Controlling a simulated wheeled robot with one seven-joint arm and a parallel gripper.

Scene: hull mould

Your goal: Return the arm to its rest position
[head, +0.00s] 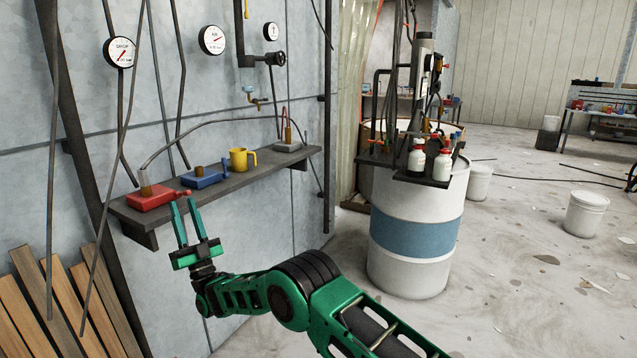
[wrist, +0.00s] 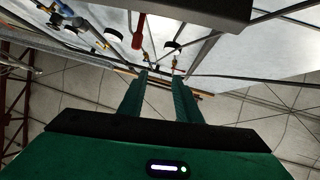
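My gripper (head: 187,222) is green with two teal fingers that point up. In the head view it stands in front of the left end of the grey wall shelf (head: 262,170), near a red block-like item (head: 150,198) with a red handle. The fingers are apart with nothing visible between them. In the wrist view the two fingers (wrist: 160,90) are also apart, with the underside of the shelf (wrist: 200,12) above them. My green arm reaches in from the bottom right of the head view, bent at the elbow. Whether the gripper touches the shelf edge cannot be told.
On the shelf are a blue block (head: 203,178), a yellow mug (head: 243,159) and a grey block (head: 290,146). Wooden planks (head: 60,310) lean at the lower left. A white drum with a blue band (head: 414,240) stands right of my arm. Open floor lies further right.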

